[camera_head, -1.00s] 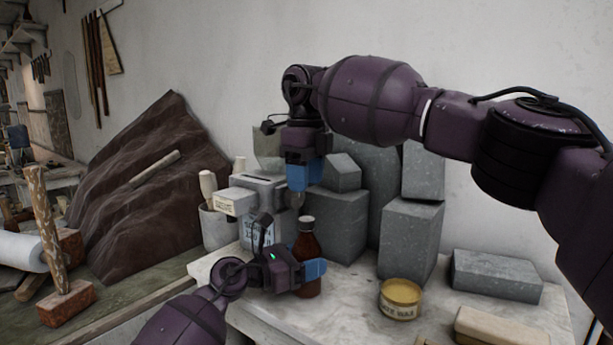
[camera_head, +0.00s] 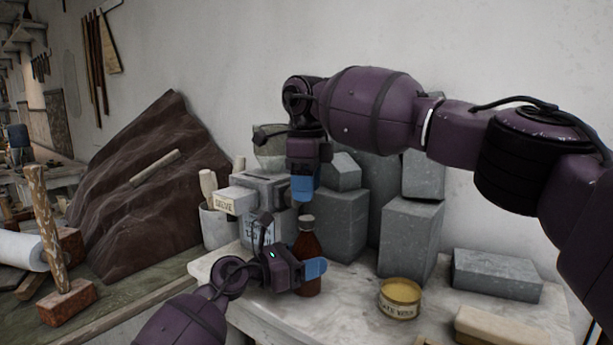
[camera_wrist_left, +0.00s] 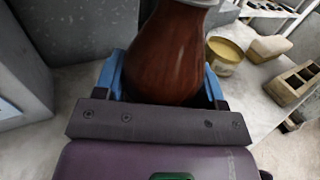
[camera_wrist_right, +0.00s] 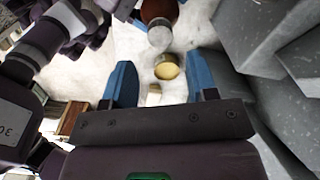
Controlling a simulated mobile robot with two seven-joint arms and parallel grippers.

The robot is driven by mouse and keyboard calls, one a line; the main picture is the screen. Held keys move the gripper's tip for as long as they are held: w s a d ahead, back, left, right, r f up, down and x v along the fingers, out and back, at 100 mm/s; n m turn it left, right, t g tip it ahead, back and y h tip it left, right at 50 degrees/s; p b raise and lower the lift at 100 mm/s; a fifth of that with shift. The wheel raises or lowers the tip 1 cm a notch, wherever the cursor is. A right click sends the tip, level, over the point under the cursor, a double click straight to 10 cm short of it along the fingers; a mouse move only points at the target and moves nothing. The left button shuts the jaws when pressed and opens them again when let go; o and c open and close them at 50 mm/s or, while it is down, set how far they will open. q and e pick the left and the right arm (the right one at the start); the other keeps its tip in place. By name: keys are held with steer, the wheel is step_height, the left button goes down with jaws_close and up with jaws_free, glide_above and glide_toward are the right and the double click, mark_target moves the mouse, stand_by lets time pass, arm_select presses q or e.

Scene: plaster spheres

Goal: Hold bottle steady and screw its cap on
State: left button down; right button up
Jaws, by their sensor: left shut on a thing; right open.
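A brown bottle (camera_head: 308,250) stands upright on the pale worktop (camera_head: 350,305), with a grey cap (camera_head: 307,221) sitting at its top. How tightly the cap is seated cannot be seen. My left gripper (camera_head: 312,272) is shut on the bottle's body; the left wrist view shows the bottle (camera_wrist_left: 168,60) between its blue fingers. My right gripper (camera_head: 304,188) is above the cap, pointing down, open and empty. In the right wrist view the cap (camera_wrist_right: 160,36) is beyond the fingertips, apart from them.
Grey stone blocks (camera_head: 409,240) stand close right of and behind the bottle. A wax tin (camera_head: 399,300) is to the right. A grey-white box (camera_head: 262,190) and a container of tools (camera_head: 216,228) stand to the left. A low grey block (camera_head: 497,275) lies at the right.

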mark_target(307, 218)
steer(key=shift+f, duration=3.1)
steer(key=c, duration=0.9)
steer(key=o, duration=1)
steer(key=shift+o, duration=0.2)
steer(key=shift+r, duration=0.15)
step_height(307, 218, up, 12)
arm_select(q)
steer(key=shift+c, duration=0.6)
jaws_free()
